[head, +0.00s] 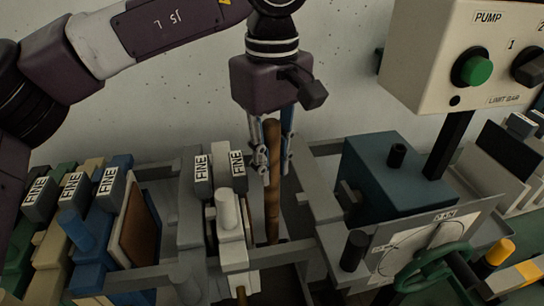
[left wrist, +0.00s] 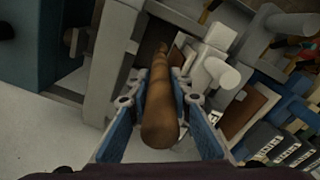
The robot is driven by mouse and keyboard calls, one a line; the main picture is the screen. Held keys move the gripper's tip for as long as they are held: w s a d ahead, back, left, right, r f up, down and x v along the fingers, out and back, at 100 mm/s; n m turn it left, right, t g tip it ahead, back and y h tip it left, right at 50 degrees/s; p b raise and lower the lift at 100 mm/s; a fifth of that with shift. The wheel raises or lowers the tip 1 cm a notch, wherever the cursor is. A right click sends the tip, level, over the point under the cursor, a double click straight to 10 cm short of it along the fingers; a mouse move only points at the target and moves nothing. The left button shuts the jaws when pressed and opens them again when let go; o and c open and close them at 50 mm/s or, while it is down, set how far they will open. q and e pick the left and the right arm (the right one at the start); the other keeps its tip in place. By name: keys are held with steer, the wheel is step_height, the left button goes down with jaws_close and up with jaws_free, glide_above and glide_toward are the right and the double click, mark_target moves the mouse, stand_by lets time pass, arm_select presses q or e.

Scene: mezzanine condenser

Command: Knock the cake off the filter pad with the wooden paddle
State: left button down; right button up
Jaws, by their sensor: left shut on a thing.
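My left gripper (head: 273,156) is shut on the wooden paddle (head: 272,200), gripping its brown round shaft. The paddle hangs nearly upright in the open gap of the filter press, between the grey-white plates (head: 232,240) and the grey end block. In the left wrist view the paddle (left wrist: 160,105) runs between the two fingers (left wrist: 158,115), and its far end goes down into the dark gap. A brown slab with a pale edge (head: 138,228) faces the gap left of the grey-white plates; I cannot tell cake from pad there. The paddle's lower end is hidden. My right gripper is not in view.
Plates labelled FINE (head: 72,183) stand in a row at the left. Grey side rails (head: 155,275) frame the press. A blue block (head: 390,172), a green handwheel (head: 435,268) and a pump control box (head: 460,50) are at the right. A speckled wall (head: 190,90) is behind.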

arm_select(q)
steer(key=shift+f, duration=0.2)
steer(key=shift+a, duration=0.1)
stand_by(1.4)
steer(key=shift+a, duration=0.1)
stand_by(0.8)
